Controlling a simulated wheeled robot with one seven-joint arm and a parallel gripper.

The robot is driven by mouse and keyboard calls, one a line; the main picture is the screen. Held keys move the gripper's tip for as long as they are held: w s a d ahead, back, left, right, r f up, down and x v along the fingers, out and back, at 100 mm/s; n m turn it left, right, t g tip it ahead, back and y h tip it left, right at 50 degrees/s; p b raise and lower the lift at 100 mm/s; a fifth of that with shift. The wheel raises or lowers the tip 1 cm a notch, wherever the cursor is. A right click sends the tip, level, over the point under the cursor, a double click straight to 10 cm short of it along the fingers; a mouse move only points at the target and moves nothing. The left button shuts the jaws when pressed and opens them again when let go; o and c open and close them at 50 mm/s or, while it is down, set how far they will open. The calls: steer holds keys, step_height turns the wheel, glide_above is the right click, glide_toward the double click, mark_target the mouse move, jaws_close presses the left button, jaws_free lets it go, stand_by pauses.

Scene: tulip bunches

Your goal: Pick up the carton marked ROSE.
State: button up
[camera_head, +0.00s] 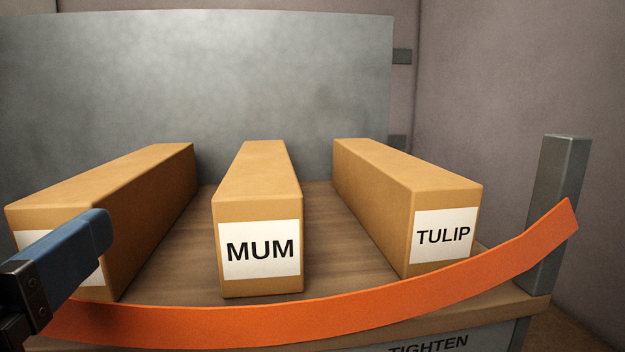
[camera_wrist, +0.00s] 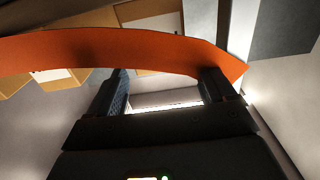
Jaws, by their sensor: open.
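Three long tan cartons lie side by side on a wooden deck, and no readable label says ROSE. The left carton (camera_head: 150,190) has a white label mostly hidden behind my gripper, so its word cannot be read. The middle carton (camera_head: 258,175) reads MUM and the right carton (camera_head: 400,175) reads TULIP. My gripper (camera_wrist: 163,82) is open, with no carton between its fingers. In the head view, a blue finger (camera_head: 70,250) is in front of the left carton. Parts of cartons show at the top of the wrist view, behind the strap.
An orange strap (camera_head: 300,311) sags across the deck's front, low before the cartons, rising to a grey post (camera_head: 560,200) at right. In the wrist view the strap (camera_wrist: 100,50) crosses by my fingertips; contact is unclear. A grey panel (camera_head: 200,80) stands behind. Lettering below reads TIGHTEN.

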mark_target(51, 225)
steer(key=shift+f+p+x, duration=0.15)
steer(key=shift+p+x, duration=0.35)
steer(key=shift+x, duration=1.05)
steer(key=shift+f+p+x, duration=0.15)
steer(key=shift+p+x, duration=0.3)
steer(key=shift+x, duration=1.1)
steer(key=c, duration=1.2)
steer(key=shift+r, duration=0.15)
